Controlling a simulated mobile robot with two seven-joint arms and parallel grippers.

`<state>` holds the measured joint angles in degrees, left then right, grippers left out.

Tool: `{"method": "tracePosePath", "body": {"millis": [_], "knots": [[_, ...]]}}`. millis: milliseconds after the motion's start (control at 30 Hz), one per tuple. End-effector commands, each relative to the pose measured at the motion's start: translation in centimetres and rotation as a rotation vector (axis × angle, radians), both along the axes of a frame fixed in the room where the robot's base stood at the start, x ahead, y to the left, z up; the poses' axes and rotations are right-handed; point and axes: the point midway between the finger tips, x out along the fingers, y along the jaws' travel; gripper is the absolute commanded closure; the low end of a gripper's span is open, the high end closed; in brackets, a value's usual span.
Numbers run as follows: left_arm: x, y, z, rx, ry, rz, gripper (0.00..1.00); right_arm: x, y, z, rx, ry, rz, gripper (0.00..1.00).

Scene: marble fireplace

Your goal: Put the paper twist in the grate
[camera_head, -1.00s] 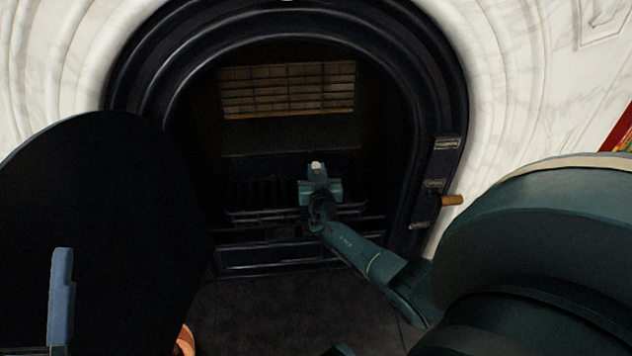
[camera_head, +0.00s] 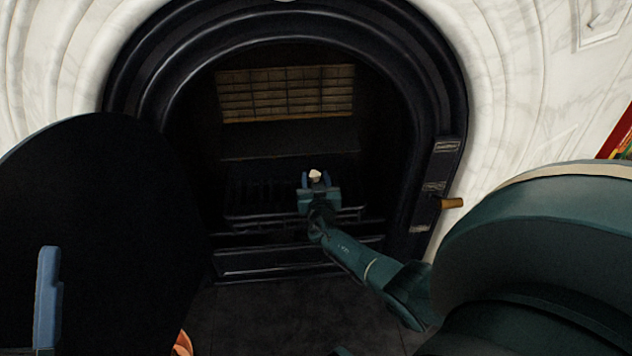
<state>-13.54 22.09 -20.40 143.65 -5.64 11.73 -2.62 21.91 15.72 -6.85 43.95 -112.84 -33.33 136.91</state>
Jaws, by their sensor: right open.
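The paper twist (camera_head: 315,175) is a small, pale piece at the grate, between the fingertips of my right gripper. The dark grate (camera_head: 260,208) sits inside the black arched fireplace opening, with bars across its front. My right gripper (camera_head: 317,181) reaches in over the front bars. Its blue fingers are open, one on each side of the twist. I cannot tell whether the twist touches the bars below, as the gripper hides its lower part. One blue finger of my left gripper (camera_head: 47,300) shows at the lower left; the rest is out of view.
A large black rounded panel (camera_head: 100,220), apparently the open door, fills the left side. A latch with a wooden handle (camera_head: 451,203) is on the right of the frame. An orange object (camera_head: 182,343) shows at the bottom. White marble (camera_head: 515,110) surrounds the opening.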

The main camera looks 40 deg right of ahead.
Motion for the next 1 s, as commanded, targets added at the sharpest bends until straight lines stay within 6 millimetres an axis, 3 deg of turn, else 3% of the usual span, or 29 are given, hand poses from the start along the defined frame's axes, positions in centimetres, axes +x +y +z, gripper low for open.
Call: {"method": "tracePosePath", "body": {"millis": [167,300,600,800,1000], "knots": [[0.2,0.0,0.5,-0.001,0.018,0.000,0.00,-1.0,0.6,0.4,0.000,0.001,0.002,0.57],[0.7,-0.2,-1.7,-0.016,0.171,0.004,0.00,-3.5,2.1,0.5,0.001,0.003,0.003,0.57],[0.8,-0.3,-3.8,-0.031,0.331,0.006,0.00,-8.6,5.2,0.4,0.000,0.001,0.001,0.57],[0.8,-0.4,-4.3,-0.034,0.366,0.006,0.00,-10.1,6.2,0.3,-0.001,-0.001,0.000,0.57],[0.8,-0.4,-4.4,-0.035,0.371,0.005,0.00,-10.3,6.3,0.3,-0.001,-0.001,0.000,0.57]]}}
